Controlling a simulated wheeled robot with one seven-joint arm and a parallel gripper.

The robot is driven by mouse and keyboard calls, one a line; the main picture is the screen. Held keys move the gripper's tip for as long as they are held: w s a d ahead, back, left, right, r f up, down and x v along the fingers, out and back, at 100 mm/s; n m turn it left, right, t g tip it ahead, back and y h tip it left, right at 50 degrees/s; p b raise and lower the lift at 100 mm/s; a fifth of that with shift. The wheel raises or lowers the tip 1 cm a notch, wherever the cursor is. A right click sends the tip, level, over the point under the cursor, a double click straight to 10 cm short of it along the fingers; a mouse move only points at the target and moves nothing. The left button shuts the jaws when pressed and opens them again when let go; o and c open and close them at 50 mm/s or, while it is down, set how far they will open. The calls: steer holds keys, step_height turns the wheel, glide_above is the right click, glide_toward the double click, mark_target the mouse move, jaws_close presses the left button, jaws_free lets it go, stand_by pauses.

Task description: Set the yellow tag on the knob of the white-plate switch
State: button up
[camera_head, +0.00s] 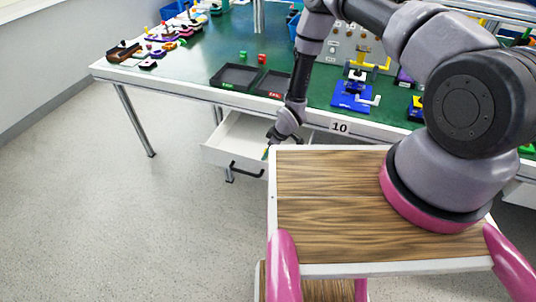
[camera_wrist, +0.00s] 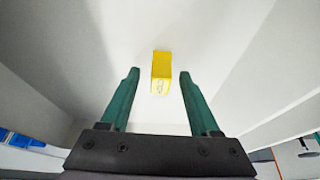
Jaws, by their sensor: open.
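The yellow tag (camera_wrist: 161,72) lies on the white floor of the open drawer (camera_head: 236,140), seen from above in the wrist view. My gripper (camera_wrist: 159,74) is open, its two green fingers apart with the tag showing between and beyond their tips. I see no contact with the tag. In the head view my gripper (camera_head: 268,151) reaches down at the drawer, partly hidden by my base top. The tag cannot be seen there. A grey panel (camera_head: 345,45) with small fittings stands on the table behind my arm; I cannot make out the white-plate switch or its knob.
The green table (camera_head: 190,75) stands above the drawer, with its front edge close to my forearm. Two black trays (camera_head: 236,77) and a blue fixture (camera_head: 352,97) are on it. The drawer's walls rise on both sides of my gripper. The floor at left is clear.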

jaws_close()
stand_by(0.3)
